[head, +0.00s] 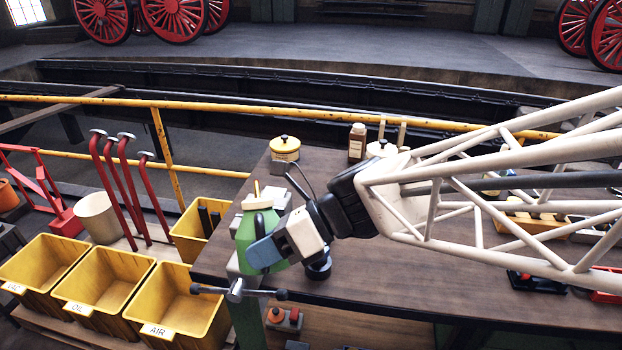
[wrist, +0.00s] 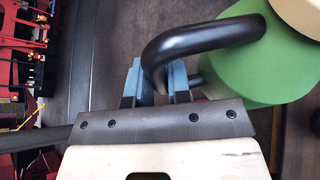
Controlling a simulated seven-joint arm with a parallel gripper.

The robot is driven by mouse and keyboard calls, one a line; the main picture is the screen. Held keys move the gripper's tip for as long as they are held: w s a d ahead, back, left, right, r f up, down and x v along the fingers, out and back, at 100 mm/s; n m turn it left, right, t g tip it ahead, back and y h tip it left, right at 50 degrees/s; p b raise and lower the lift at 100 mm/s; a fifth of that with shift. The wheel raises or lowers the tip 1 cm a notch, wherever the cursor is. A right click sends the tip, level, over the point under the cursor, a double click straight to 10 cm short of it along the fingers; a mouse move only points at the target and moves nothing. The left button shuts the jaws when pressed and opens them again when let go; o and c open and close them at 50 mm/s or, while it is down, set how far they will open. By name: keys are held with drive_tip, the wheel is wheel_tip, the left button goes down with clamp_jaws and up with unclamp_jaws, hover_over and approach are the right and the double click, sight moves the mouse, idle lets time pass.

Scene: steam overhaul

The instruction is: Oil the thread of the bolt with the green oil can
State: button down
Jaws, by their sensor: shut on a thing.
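The green oil can (head: 245,235) stands at the near left corner of the workbench, with a cream top and a small brass-coloured tip. It also shows in the wrist view (wrist: 255,62), with its black curved handle (wrist: 200,45). My gripper (head: 262,254) is at the can's near right side in the head view. In the wrist view its blue fingers (wrist: 163,82) are shut on the handle. Whether the can touches the bench cannot be told. I cannot make out the bolt in either view; my arm covers part of the bench.
A vice handle (head: 238,291) juts from the near bench edge, below the can. Yellow bins (head: 178,304) are at the left. The brown bench top (head: 400,290) is bare at the front middle.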

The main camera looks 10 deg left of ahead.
sight(260, 232)
drive_tip(key=shift+w+r, duration=0.1)
drive_tip(key=shift+r, duration=0.2)
drive_tip(key=shift+a+r+g, duration=0.1)
drive_tip(key=shift+r+g, duration=0.15)
drive_tip(key=shift+g, duration=0.05)
drive_tip(key=shift+w+a+r+m+g, duration=0.15)
drive_tip(key=shift+w+r+m, duration=0.15)
drive_tip(key=shift+r, duration=0.25)
drive_tip(key=shift+w+r+m+g, duration=0.15)
drive_tip(key=shift+r+m, duration=0.15)
drive_tip(key=shift+r, duration=0.25)
idle(1.1)
drive_tip(key=shift+f, duration=0.1)
idle(0.7)
drive_tip(key=shift+s+f+n, duration=0.3)
drive_tip(key=shift+s+f, duration=0.05)
drive_tip(key=shift+f, duration=0.5)
drive_tip(key=shift+d+f, duration=0.1)
drive_tip(key=shift+d, duration=0.1)
drive_tip(key=shift+s+f+t, duration=0.15)
drive_tip(key=shift+f+t, duration=0.35)
drive_tip(key=shift+f, duration=0.05)
drive_tip(key=shift+n, duration=0.3)
drive_tip(key=shift+f, duration=0.1)
